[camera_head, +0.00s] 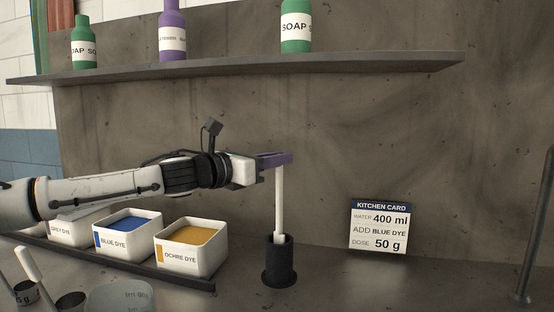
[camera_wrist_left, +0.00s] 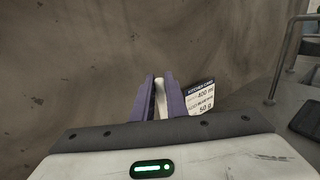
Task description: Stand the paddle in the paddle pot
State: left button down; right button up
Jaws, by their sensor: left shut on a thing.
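The paddle (camera_head: 279,202) is a white rod standing about upright. Its lower end is inside the mouth of the black paddle pot (camera_head: 279,264), so its tip is hidden. My left gripper (camera_head: 284,159) is shut on the paddle's top end, above the pot. In the left wrist view the white paddle (camera_wrist_left: 159,97) shows between the purple fingers of my left gripper (camera_wrist_left: 160,92). The pot does not show there. I cannot tell whether the paddle touches the pot's bottom. My right gripper is not in view.
Tubs of blue dye (camera_head: 128,232) and ochre dye (camera_head: 190,248) stand left of the pot, behind a dark rail. A kitchen card (camera_head: 380,228) leans on the wall at right. A shelf (camera_head: 240,66) with bottles hangs above. The counter between pot and card is clear.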

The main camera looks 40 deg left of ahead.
pick_arm(q)
jog(key=shift+f+b, duration=1.15)
jog(key=shift+f, duration=0.3)
jog(key=c, duration=1.7)
grip_release()
